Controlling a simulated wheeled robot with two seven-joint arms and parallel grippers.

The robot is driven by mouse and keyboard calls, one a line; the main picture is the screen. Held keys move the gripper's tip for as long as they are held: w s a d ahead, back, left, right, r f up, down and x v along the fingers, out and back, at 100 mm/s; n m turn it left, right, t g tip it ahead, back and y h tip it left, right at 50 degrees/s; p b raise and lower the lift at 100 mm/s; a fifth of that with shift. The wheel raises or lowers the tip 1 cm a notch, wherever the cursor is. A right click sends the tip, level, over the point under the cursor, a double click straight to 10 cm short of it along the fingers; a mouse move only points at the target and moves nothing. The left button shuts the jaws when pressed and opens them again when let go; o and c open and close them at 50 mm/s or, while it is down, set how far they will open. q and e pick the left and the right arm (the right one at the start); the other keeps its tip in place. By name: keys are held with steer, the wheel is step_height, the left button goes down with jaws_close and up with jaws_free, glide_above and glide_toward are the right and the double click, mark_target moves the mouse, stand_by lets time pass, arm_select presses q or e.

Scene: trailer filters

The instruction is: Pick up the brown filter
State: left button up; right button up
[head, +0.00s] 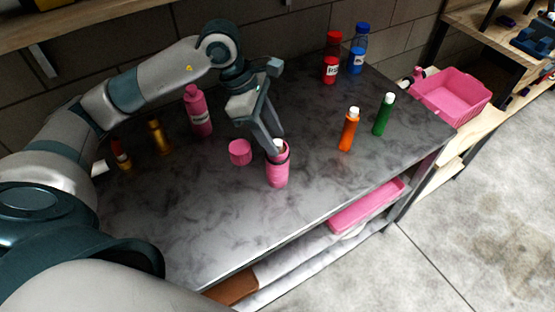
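No thing is plainly labelled as the brown filter. A slim golden-brown bottle-like item (159,137) stands upright at the left of the dark marbled table (340,185), apart from my gripper. My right gripper is not in view.
A pink lid-like cylinder (240,152) and pink bottle (198,111) stand left of the container. Orange (348,130) and green (383,115) bottles stand right; red (331,60) and blue (358,50) bottles stand behind. A pink basket (452,97) is far right.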

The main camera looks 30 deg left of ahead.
arm_select(q)
steer(key=shift+d+f, duration=0.1)
steer(key=shift+f, duration=0.1)
jaws_close()
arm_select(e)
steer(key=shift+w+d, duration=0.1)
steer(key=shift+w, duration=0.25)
arm_select(q)
steer(key=shift+r, duration=0.1)
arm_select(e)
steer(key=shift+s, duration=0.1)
